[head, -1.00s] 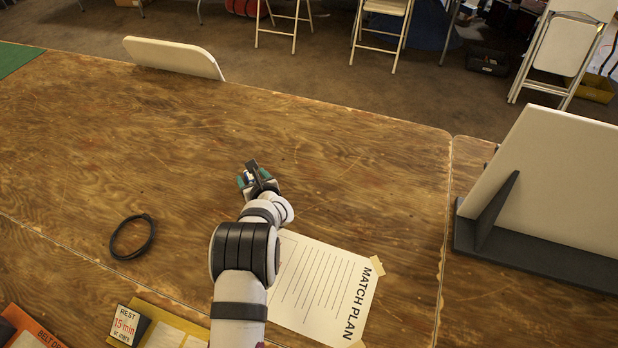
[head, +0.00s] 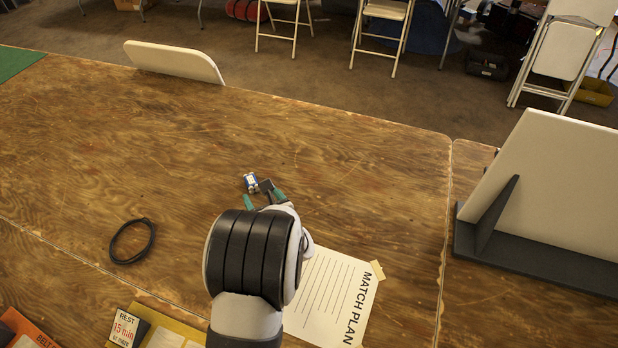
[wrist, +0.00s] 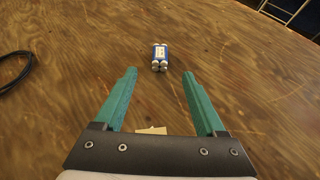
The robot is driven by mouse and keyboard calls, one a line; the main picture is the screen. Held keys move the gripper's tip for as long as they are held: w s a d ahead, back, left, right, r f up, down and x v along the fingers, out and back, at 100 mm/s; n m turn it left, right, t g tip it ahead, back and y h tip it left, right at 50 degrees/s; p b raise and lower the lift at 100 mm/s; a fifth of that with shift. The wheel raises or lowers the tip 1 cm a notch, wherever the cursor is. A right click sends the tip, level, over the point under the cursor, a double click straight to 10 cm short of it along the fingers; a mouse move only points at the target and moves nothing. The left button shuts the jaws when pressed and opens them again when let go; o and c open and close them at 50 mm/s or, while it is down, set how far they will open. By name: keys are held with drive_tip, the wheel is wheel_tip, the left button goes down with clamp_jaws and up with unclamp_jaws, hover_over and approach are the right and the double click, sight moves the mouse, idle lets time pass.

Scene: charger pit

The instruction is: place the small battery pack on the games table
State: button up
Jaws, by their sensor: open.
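The small battery pack (head: 251,182), blue and white with silvery cells, rests on the wooden table (head: 350,160). It also shows in the wrist view (wrist: 160,57), just beyond my fingertips and between their lines. My gripper (head: 263,196) has two green fingers and sits just on the near side of the pack. In the wrist view my gripper (wrist: 160,72) is open, with nothing between its fingers.
A coiled black cable (head: 132,241) lies to the left. A taped match plan sheet (head: 330,295) lies near my arm. A white board on a dark stand (head: 540,185) is at the right. The table around the pack is clear.

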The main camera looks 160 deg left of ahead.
sight(251, 181)
drive_tip(key=m, duration=0.3)
drive_tip(key=shift+w, duration=0.15)
drive_tip(key=m, duration=0.4)
drive_tip(key=shift+w+r+m, duration=0.15)
drive_tip(key=shift+m, duration=0.25)
drive_tip(key=m, duration=0.5)
drive_tip(key=shift+w+r+m, duration=0.15)
drive_tip(key=shift+w+m, duration=0.1)
drive_tip(key=shift+m, duration=0.15)
drive_tip(key=m, duration=0.5)
drive_tip(key=shift+w+r, duration=0.1)
drive_tip(key=shift+w, duration=0.1)
drive_tip(key=m, duration=0.5)
drive_tip(key=shift+w+r, duration=0.1)
drive_tip(key=shift+w, duration=0.1)
drive_tip(key=s+f+m, duration=0.2)
drive_tip(key=s+m, duration=0.2)
drive_tip(key=s+f+m, duration=0.3)
drive_tip(key=s+m, duration=0.1)
drive_tip(key=s+f+m, duration=0.2)
drive_tip(key=s+m, duration=0.1)
drive_tip(key=s, duration=0.2)
drive_tip(key=shift+f+m, duration=0.15)
drive_tip(key=shift+m, duration=0.25)
clamp_jaws()
